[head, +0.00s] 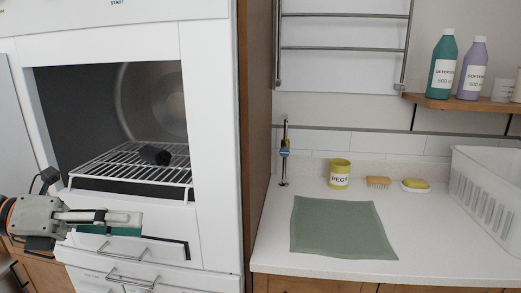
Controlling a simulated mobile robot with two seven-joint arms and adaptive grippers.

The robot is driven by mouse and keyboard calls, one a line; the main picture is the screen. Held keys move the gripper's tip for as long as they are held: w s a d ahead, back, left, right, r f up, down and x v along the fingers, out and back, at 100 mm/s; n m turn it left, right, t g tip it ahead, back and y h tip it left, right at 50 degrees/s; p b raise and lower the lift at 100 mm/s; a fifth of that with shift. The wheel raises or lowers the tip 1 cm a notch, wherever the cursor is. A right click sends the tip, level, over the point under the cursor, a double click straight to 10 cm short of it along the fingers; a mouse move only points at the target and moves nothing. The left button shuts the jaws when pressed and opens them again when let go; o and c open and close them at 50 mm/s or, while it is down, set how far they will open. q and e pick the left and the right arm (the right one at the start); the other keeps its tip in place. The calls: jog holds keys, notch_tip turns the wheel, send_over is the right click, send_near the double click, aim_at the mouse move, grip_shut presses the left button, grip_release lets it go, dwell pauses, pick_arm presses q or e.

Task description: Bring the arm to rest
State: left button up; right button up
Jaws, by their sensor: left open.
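My left gripper (122,222) comes in from the left edge at the lower left. It is open and sits in front of the drawer below the white machine's opening. I cannot make out anything held between its fingers. A small dark object (155,154) lies on the wire rack (120,165) inside the opening, above and beyond the gripper. My right gripper does not show.
The white machine (212,110) stands open at left, with drawer handles (130,279) below. On the counter (430,243) lie a green cloth (340,227), a yellow PEGS cup (340,173), a brush (379,182), a sponge (415,184) and a white basket (488,190). Bottles (442,65) stand on a shelf.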

pick_arm(q)
notch_tip(320, 180, down, 24)
jog(key=w+r+n+t+y+p, duration=0.2)
jog(key=n+t+y, duration=0.7)
jog(key=n, duration=1.7)
jog(key=s+d+f+n+g, duration=0.1)
jog(key=s+d+f+n, duration=0.1)
jog(key=s+f, duration=0.3)
jog(key=s+d+f+n+g+y, duration=0.1)
jog(key=s+f+n, duration=0.3)
jog(key=f, duration=0.8)
jog(key=s+d+f+n+g+y, duration=0.1)
jog(key=s+d+f+n+g, duration=0.1)
jog(key=s+f, duration=0.5)
notch_tip(320, 180, down, 2)
jog(key=shift+d+n, duration=0.9)
jog(key=shift+n, duration=0.2)
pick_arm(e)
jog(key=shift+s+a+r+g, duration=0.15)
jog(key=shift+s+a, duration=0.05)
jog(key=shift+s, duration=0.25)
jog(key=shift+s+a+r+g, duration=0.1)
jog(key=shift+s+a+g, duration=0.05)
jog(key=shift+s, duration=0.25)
